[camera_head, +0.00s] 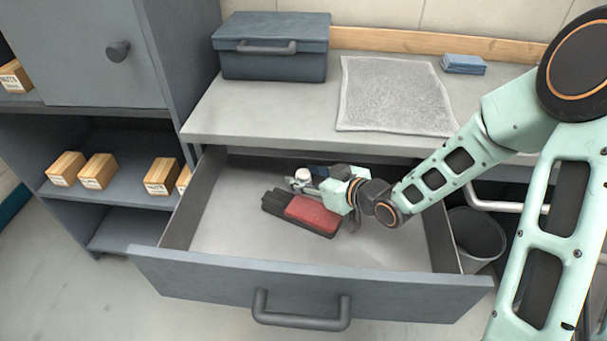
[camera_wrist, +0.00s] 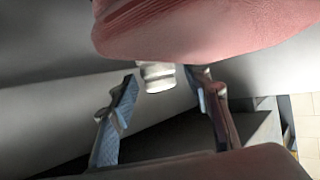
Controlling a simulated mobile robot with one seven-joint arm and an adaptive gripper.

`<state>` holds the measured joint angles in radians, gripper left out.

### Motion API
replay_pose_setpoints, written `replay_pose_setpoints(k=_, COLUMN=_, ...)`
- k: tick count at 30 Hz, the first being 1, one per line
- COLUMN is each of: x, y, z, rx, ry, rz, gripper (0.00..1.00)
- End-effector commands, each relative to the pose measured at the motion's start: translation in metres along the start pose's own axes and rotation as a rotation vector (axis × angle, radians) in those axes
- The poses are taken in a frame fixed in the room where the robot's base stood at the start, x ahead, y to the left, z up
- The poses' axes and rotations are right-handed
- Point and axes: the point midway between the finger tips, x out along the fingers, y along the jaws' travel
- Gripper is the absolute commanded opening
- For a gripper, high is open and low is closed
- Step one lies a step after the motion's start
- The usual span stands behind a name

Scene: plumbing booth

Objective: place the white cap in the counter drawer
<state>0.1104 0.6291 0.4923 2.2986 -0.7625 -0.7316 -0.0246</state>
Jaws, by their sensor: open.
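The counter drawer (camera_head: 225,232) is pulled open below the counter. The white cap (camera_head: 302,173) shows as a small pale piece at the end of my gripper (camera_head: 308,184), inside the drawer's outline. In the wrist view, the white cap (camera_wrist: 157,77) appears near and between the fingertips of my gripper (camera_wrist: 164,92). The two fingers are spread apart, and I see no clear contact with the cap. Whether the cap rests on anything is hidden.
A toolbox (camera_head: 270,65), grey mat (camera_head: 395,95) and blue cloth (camera_head: 463,64) sit on the counter. The drawer's left floor is clear.

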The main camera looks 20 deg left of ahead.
Motion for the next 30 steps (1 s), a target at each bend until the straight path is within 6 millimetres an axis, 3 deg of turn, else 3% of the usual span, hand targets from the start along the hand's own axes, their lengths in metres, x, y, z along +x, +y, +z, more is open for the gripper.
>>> replay_pose_setpoints(k=9, x=-0.071, y=0.002, z=-0.003, rx=0.001, ry=-0.001, rz=0.005, gripper=0.44)
replay_pose_setpoints(k=15, x=-0.101, y=0.001, z=-0.002, rx=0.001, ry=0.000, rz=0.003, gripper=0.44)
replay_pose_setpoints(k=30, x=-0.110, y=0.000, z=0.000, rx=0.000, ry=0.000, rz=0.001, gripper=0.44)
